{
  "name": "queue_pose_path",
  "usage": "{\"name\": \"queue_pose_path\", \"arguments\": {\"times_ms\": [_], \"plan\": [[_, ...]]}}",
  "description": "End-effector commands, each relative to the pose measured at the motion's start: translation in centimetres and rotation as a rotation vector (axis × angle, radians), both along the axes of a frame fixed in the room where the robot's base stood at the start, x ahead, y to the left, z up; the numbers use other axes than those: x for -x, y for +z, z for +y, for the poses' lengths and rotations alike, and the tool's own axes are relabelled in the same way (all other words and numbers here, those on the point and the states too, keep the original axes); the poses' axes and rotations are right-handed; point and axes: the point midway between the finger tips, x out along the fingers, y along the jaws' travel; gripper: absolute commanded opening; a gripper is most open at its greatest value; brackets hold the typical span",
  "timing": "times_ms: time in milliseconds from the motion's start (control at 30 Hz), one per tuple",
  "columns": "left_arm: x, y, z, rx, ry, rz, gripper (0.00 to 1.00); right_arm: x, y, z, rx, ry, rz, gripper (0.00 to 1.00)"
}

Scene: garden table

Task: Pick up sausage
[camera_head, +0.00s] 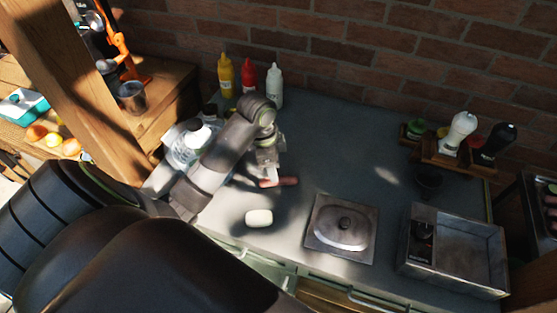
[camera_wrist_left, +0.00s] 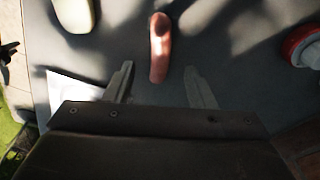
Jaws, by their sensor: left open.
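The sausage (camera_wrist_left: 158,48) is a reddish-brown curved piece lying on the grey counter. In the left wrist view it lies ahead of my left gripper (camera_wrist_left: 160,82), its near end close to the gap between the two fingers. In the head view the sausage (camera_head: 284,182) lies beside the fingertips of my left gripper (camera_head: 269,181), partly hidden by them. The left gripper is open, with nothing held between its fingers. My right gripper is not in view.
A white rounded item (camera_head: 259,218) lies on the counter near the sausage. A lidded metal plate (camera_head: 318,240) and a metal tray (camera_head: 470,245) stand to the right. Sauce bottles (camera_head: 249,76) stand at the back by the brick wall. The middle of the counter is clear.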

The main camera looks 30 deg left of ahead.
Motion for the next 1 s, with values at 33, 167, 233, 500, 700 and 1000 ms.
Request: {"name": "queue_pose_path", "arguments": {"times_ms": [33,167,233,500,700,1000], "plan": [[0.0,-0.3,-0.1,0.001,0.001,0.002,0.5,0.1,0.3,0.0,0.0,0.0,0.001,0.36],[-0.1,-1.0,-0.2,0.001,-0.001,0.001,0.5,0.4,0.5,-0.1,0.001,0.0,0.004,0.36],[-0.1,-1.5,-0.4,0.001,0.001,0.002,0.5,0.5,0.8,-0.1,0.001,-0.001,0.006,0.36],[-0.4,-5.1,-1.2,-0.001,0.0,0.002,0.5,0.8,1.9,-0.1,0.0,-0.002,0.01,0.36],[-0.5,-6.1,-1.3,-0.002,-0.002,-0.001,0.5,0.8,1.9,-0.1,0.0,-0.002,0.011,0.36],[-0.5,-6.0,-1.3,-0.002,-0.002,-0.001,0.3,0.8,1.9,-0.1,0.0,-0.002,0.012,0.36]]}}
